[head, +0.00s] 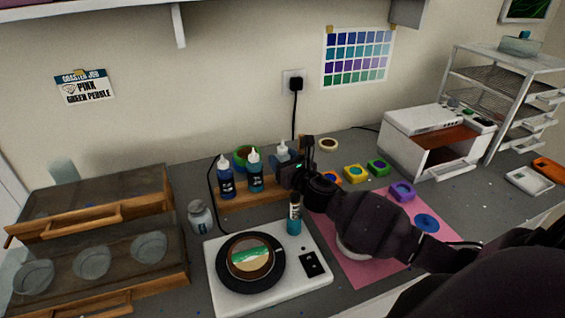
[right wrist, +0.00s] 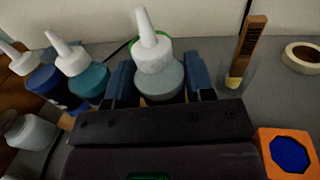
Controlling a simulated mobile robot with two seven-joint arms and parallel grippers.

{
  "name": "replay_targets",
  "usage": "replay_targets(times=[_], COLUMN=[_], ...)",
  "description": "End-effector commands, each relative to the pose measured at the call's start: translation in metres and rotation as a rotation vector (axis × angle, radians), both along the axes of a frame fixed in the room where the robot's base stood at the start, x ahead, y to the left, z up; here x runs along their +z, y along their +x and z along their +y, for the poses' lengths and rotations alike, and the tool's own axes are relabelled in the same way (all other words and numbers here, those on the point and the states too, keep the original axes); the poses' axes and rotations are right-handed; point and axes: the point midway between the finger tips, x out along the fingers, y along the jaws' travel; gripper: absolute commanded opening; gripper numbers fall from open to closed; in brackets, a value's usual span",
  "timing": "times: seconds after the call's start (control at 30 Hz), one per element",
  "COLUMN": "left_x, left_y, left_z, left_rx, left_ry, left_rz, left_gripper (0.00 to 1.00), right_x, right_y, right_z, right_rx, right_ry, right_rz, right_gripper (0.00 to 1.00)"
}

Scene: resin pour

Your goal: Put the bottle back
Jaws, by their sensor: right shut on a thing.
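My right gripper (head: 286,172) is shut on a grey bottle with a white nozzle cap (head: 282,149). In the right wrist view the grey bottle (right wrist: 158,82) stands upright between the two blue fingers (right wrist: 160,84). The gripper hides its lower part. It is at the right end of the wooden rack (head: 232,202); I cannot tell whether it rests in it. A dark blue bottle (head: 226,180) and a teal bottle (head: 255,174) stand in the rack to its left. They also show in the right wrist view. My left gripper is not in view.
A white plate device (head: 222,285) with a round coaster mould (head: 250,257) is in front of the rack. A teal cylinder (head: 294,224) stands near its back right corner. A pink mat (head: 352,278) lies under my right arm. Several small coloured trays (head: 355,174) are to the right.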

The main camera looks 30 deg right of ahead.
Motion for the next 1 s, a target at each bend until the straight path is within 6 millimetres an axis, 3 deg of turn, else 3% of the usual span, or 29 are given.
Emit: replay_targets(times=[0.4, 0.43, 0.6, 1.0], left_x=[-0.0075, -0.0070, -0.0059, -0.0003], left_y=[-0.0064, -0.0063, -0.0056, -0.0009], left_z=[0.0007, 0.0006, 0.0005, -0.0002], left_rx=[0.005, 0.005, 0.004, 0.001], left_ry=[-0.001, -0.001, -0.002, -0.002], left_rz=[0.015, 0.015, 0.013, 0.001], left_gripper=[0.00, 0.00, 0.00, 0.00], right_x=[-0.0053, -0.0054, -0.0047, -0.0022], right_y=[0.0004, 0.0003, 0.0003, -0.0057], right_z=[0.0000, 0.0000, 0.0000, -0.0001], right_rx=[0.001, 0.001, 0.001, 0.001], right_ry=[-0.002, -0.002, -0.001, -0.001], right_rz=[-0.003, -0.002, -0.002, -0.001], right_gripper=[0.32, 0.52, 0.74, 0.74])
